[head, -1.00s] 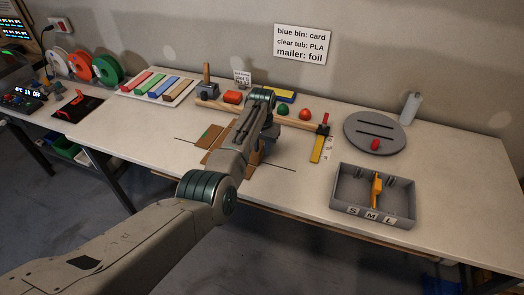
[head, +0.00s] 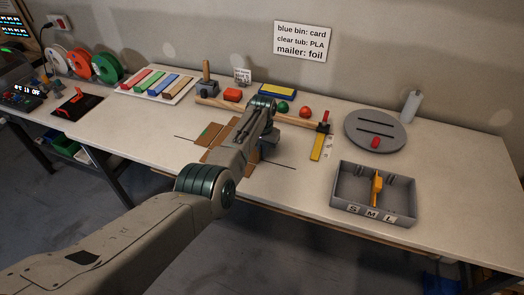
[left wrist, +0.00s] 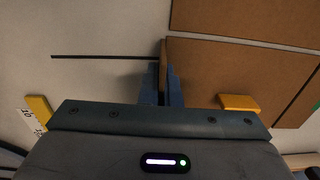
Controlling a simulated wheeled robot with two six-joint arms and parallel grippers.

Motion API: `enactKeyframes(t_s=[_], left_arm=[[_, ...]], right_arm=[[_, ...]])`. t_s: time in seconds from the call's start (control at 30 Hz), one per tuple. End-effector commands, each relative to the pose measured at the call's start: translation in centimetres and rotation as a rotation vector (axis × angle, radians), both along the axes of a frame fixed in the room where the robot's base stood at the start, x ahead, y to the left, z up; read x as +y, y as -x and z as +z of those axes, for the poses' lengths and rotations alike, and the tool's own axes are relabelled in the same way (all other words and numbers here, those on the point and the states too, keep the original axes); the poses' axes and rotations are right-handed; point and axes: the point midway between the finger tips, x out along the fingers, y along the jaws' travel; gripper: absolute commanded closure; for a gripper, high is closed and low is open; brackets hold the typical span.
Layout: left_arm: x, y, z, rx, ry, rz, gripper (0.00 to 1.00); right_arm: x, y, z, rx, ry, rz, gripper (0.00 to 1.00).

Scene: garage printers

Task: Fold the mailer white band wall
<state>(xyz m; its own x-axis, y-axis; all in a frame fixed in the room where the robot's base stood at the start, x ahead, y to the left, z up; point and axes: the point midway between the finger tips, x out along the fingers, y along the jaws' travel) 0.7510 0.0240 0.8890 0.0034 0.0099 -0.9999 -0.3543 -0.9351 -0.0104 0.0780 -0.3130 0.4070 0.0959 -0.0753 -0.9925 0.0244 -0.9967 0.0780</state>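The mailer (head: 217,134) is a flat brown cardboard piece with creased panels, lying in the middle of the bench and partly hidden by my left arm. In the left wrist view its brown panels (left wrist: 235,70) fill the upper right. I cannot make out a white band on it. My left gripper (head: 266,152) is low over its right side. In the left wrist view its two blue fingers (left wrist: 162,85) are close together at a cardboard edge that runs in between them. Whether they pinch it is unclear. My right gripper is not in view.
A grey S-M-L tray (head: 345,205) holds an orange tool at the right. A round grey slotted disc (head: 360,125) and a yellow ruler (head: 318,147) lie near it. A wooden rail (head: 215,101) runs behind the mailer.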

Motion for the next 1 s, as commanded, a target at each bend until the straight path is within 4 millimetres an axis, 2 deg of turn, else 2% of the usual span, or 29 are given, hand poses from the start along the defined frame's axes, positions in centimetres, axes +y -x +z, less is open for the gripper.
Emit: enactKeyframes(t_s=[0.17, 0.5, 0.9, 1.0], left_arm=[[-0.6, 0.3, 0.0, -0.034, -0.095, -0.003, 1.00], [-1.3, 0.5, -0.4, -0.119, -0.316, -0.003, 1.00], [-1.3, 0.5, -0.2, -0.129, -0.339, -0.001, 1.00], [-1.3, 0.5, -0.2, -0.129, -0.339, -0.001, 0.77]], right_arm=[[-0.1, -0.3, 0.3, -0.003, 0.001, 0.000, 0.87], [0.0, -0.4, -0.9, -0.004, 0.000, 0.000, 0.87], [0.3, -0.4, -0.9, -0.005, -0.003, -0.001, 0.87], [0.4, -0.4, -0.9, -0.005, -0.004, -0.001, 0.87]])
